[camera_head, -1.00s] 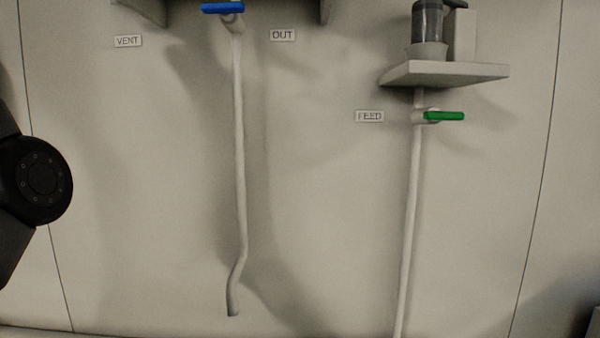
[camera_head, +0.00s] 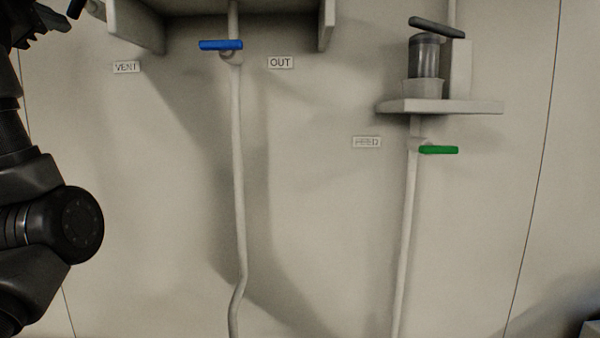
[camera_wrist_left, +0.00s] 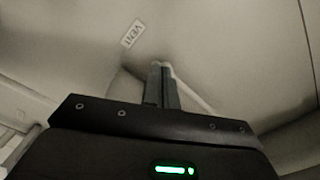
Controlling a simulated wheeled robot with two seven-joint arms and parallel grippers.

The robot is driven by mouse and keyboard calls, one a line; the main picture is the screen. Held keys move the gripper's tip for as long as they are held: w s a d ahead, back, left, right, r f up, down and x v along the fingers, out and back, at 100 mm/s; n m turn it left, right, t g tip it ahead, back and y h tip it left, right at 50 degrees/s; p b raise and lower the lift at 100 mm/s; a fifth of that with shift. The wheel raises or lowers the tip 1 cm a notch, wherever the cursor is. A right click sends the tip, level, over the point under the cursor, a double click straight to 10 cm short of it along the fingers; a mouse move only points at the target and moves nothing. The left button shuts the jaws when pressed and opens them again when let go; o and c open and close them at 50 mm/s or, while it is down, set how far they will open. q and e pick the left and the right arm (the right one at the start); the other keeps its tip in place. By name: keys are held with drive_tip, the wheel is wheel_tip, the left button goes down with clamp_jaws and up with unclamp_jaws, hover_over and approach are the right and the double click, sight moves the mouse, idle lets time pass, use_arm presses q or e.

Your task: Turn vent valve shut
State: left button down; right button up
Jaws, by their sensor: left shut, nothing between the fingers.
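The VENT label (camera_head: 126,67) is on the pale wall at upper left; it also shows in the left wrist view (camera_wrist_left: 132,33). My left gripper (camera_head: 55,20) is at the top left corner, just below and left of this handle. In the left wrist view its fingers (camera_wrist_left: 162,85) are together and empty, with a white pipe (camera_wrist_left: 195,92) behind them. My right gripper is not in view.
A blue valve handle (camera_head: 221,45) sits by the OUT label (camera_head: 280,62) on a hanging white tube (camera_head: 239,180). A green handle (camera_head: 438,150) is below a shelf (camera_head: 440,106) with a dark jar (camera_head: 425,58). A bracketed shelf (camera_head: 138,24) overhangs at the top.

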use_arm(q)
drive_tip(key=shift+r, duration=0.45)
idle(1.3)
drive_tip(key=shift+a+r, duration=0.15)
drive_tip(key=shift+r, duration=0.05)
drive_tip(key=shift+a+r, duration=0.25)
drive_tip(key=shift+r, duration=0.05)
drive_tip(key=shift+a+r, duration=0.3)
drive_tip(key=shift+r, duration=0.35)
drive_tip(key=shift+a+f+b, duration=0.1)
drive_tip(key=shift+b, duration=0.2)
drive_tip(key=s+b, duration=0.3)
drive_tip(key=s, duration=0.3)
idle(0.4)
